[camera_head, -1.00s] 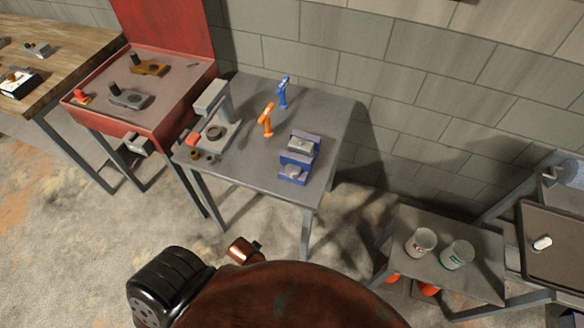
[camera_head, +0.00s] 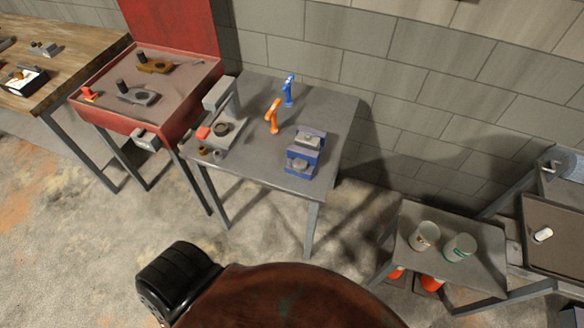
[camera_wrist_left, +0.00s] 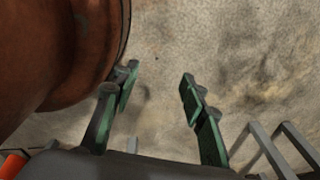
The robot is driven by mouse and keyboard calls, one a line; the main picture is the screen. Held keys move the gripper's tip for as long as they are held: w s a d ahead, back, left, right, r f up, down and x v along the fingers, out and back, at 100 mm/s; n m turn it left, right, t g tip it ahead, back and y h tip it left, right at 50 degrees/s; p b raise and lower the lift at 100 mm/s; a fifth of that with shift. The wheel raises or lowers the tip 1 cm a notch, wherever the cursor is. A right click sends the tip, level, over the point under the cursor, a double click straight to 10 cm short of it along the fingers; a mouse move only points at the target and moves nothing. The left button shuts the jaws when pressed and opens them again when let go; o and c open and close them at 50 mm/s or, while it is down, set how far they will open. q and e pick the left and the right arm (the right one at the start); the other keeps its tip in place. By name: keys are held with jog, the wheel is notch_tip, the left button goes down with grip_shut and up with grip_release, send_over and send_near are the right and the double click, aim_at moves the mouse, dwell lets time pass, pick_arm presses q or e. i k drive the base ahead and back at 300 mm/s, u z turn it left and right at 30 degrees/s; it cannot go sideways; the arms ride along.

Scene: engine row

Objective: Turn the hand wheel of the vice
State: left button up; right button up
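The blue vice with grey jaws (camera_head: 303,155) stands on the right part of the grey metal table (camera_head: 260,168) in the head view. Its hand wheel is too small to make out clearly. My left gripper (camera_wrist_left: 160,76) shows in the left wrist view with two green-and-grey fingers spread apart, nothing between them, over the concrete floor. In the head view the left gripper's fingers are not visible, and the vice stands apart across the floor. My right gripper is in neither view.
A red bench (camera_head: 192,105) adjoins at left. A low table with two cups (camera_head: 425,236) stands right.

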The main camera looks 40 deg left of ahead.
aim_at(298, 165)
jog(key=u, duration=1.1)
